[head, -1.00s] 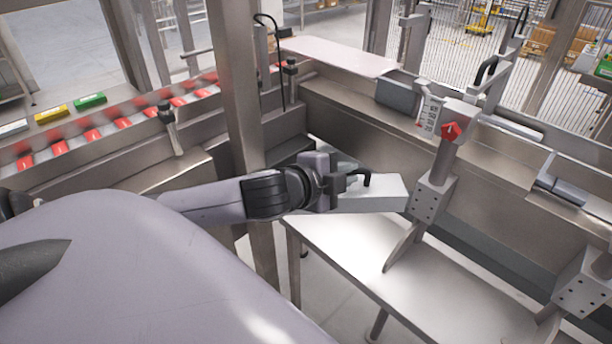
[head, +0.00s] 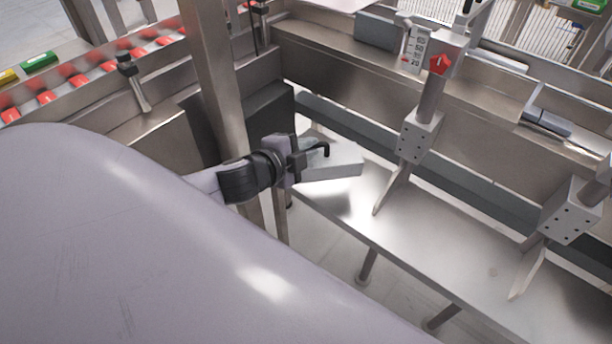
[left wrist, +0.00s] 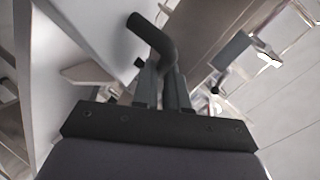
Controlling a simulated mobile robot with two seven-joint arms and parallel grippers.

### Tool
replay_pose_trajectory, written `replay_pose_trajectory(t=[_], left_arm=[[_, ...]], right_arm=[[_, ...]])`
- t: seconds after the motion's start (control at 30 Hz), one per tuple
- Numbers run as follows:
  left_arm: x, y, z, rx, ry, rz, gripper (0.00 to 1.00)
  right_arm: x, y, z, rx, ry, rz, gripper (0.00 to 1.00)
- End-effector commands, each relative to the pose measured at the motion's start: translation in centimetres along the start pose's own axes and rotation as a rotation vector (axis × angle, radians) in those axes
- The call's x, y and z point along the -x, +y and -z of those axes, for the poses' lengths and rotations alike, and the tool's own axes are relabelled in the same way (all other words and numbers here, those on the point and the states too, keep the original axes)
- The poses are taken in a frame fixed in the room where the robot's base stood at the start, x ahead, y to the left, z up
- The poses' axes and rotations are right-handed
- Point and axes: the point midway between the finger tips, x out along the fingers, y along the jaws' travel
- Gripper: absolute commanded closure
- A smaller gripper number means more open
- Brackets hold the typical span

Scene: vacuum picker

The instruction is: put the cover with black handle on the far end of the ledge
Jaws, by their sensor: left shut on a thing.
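The cover (head: 335,163) is a pale grey metal piece with a black handle (head: 323,147). My left gripper (head: 305,153) is shut on the black handle and holds the cover over the left end of the metal ledge (head: 440,225). I cannot tell whether the cover touches the ledge. In the left wrist view the fingers (left wrist: 162,88) close on the bent black handle (left wrist: 152,40), with the cover's pale face (left wrist: 95,35) to the left. My right gripper is not in view.
A slanted post with a perforated block (head: 418,138) stands just right of the cover. Another perforated block (head: 572,210) is farther right. An upright metal column (head: 212,80) stands left of my gripper. A conveyor with red items (head: 78,80) runs behind at the left.

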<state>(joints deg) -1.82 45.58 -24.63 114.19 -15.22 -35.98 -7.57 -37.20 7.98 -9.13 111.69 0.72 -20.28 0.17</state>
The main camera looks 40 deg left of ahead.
Motion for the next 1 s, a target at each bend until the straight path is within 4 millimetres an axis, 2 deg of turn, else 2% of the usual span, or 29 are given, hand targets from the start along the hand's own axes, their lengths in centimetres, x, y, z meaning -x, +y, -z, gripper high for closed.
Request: replay_pose_trajectory(t=[0.03, 0.1, 0.33, 0.53, 1.0], left_arm=[[-0.5, 1.2, -0.5, 0.002, 0.000, 0.001, 1.00], [-0.9, 2.2, -0.9, 0.002, 0.001, 0.002, 1.00], [-1.6, 3.8, -1.6, 0.001, 0.001, 0.003, 1.00], [-2.7, 6.5, -2.6, 0.002, 0.000, 0.003, 1.00], [-3.0, 7.3, -3.0, 0.000, 0.002, 0.004, 1.00]], right_arm=[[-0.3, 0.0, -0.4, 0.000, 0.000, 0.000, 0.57], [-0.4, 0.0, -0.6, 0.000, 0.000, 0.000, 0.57], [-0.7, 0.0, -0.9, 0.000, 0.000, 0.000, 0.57], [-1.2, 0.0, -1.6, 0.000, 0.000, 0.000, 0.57], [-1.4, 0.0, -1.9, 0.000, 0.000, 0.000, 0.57]])
